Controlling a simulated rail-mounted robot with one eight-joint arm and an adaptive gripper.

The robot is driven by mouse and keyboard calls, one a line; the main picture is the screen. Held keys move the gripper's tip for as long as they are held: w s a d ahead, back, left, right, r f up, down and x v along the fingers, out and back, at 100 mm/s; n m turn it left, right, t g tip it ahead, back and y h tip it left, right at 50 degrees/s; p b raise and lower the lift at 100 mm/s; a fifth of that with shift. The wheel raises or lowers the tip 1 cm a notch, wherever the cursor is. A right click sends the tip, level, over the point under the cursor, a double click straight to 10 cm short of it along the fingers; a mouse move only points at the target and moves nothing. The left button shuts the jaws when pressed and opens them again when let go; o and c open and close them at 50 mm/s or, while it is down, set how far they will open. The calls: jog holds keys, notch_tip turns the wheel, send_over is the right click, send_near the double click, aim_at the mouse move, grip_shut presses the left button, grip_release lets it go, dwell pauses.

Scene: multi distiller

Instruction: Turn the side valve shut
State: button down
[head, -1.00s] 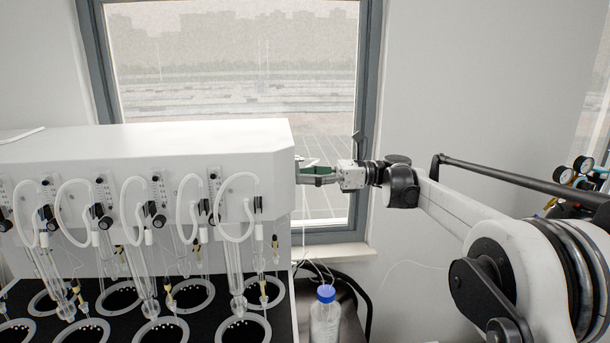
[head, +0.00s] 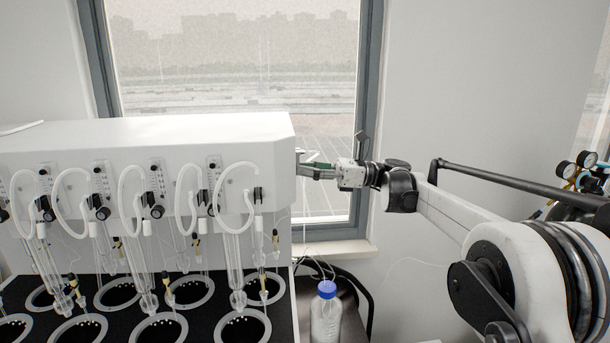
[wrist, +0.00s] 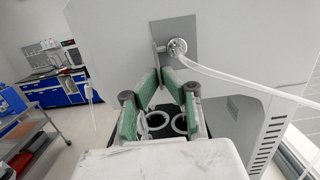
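The side valve (wrist: 177,46) is a round silver fitting on a grey plate on the distiller's side wall, with a white tube running off to the right. A small grey lever or stem shows at its left. My gripper (wrist: 163,70) has green-padded fingers pointing at the wall just below the valve, with a narrow gap between the tips. I cannot see anything held between them, and contact with the valve cannot be made out. In the head view my gripper (head: 318,169) is beside the right end of the white distiller (head: 200,130), which hides the valve.
A blue-capped bottle (head: 326,315) stands below my gripper. Glass columns and ring-shaped heaters (head: 241,326) fill the distiller's front. The window (head: 235,60) is behind. In the wrist view a cart (wrist: 30,140) and blue cabinets (wrist: 55,92) stand at the left, with open floor between.

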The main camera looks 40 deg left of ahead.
jog(key=c, duration=2)
grip_release()
jog(key=shift+o, duration=0.2)
jog(key=v, duration=1.2)
jog(key=shift+d, duration=0.1)
